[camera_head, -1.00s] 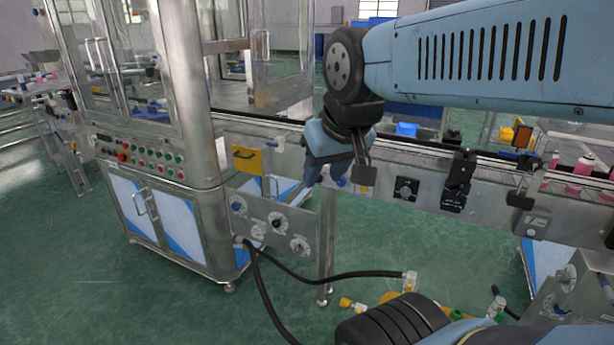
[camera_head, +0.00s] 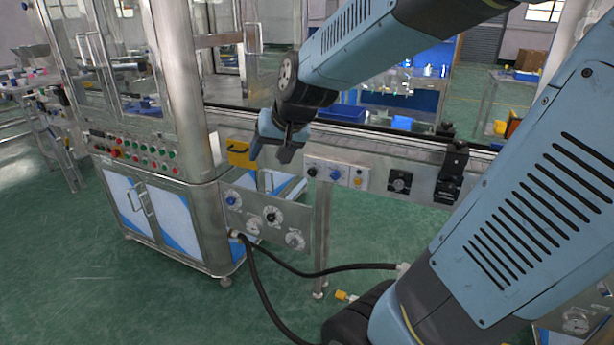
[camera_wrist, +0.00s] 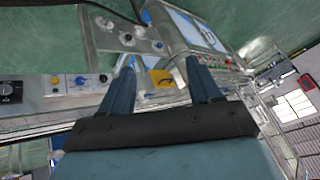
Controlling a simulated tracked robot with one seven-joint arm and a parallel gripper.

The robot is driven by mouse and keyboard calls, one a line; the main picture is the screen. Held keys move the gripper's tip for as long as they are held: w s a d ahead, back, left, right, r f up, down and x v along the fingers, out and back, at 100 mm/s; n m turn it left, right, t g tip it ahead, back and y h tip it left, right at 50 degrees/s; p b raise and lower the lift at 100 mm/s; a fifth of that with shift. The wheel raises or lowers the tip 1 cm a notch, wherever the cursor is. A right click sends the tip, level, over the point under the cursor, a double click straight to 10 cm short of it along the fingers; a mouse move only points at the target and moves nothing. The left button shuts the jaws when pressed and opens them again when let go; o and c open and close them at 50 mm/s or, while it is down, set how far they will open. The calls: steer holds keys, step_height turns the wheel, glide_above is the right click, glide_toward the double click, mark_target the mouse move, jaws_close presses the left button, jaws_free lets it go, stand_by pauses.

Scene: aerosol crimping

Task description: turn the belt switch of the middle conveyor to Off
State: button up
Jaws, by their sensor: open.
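The conveyor (camera_head: 380,150) runs from the machine cabinet toward the right. Its side carries a light control plate (camera_head: 337,173) with a blue knob (camera_head: 335,175) and smaller controls. This plate also shows in the wrist view (camera_wrist: 75,84), left of my fingers, with the blue knob (camera_wrist: 80,81). A black rotary knob (camera_head: 400,182) sits further right on the rail. I cannot read the labels or tell which control is the belt switch. My gripper (camera_head: 272,150) is open and empty, in front of the rail and left of the control plate. In the wrist view its fingers (camera_wrist: 160,68) are apart.
A yellow bracket (camera_head: 239,154) sits by the cabinet corner and shows between my fingers in the wrist view (camera_wrist: 160,77). A lower plate with several dials (camera_head: 265,219) hangs below. A black clamp (camera_head: 452,172) stands on the rail. Black hoses (camera_head: 330,270) run low.

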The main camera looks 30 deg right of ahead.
steer(key=w+f+m+h, duration=0.1)
steer(key=w+f+m, duration=0.2)
steer(key=w+f, duration=0.55)
steer(key=m+t+h, duration=0.4)
steer(key=m+h, duration=0.1)
steer(key=h, duration=1)
glide_toward(312, 173)
steer(key=x, duration=0.8)
steer(key=shift+w+d, duration=0.1)
steer(key=shift+w, duration=0.05)
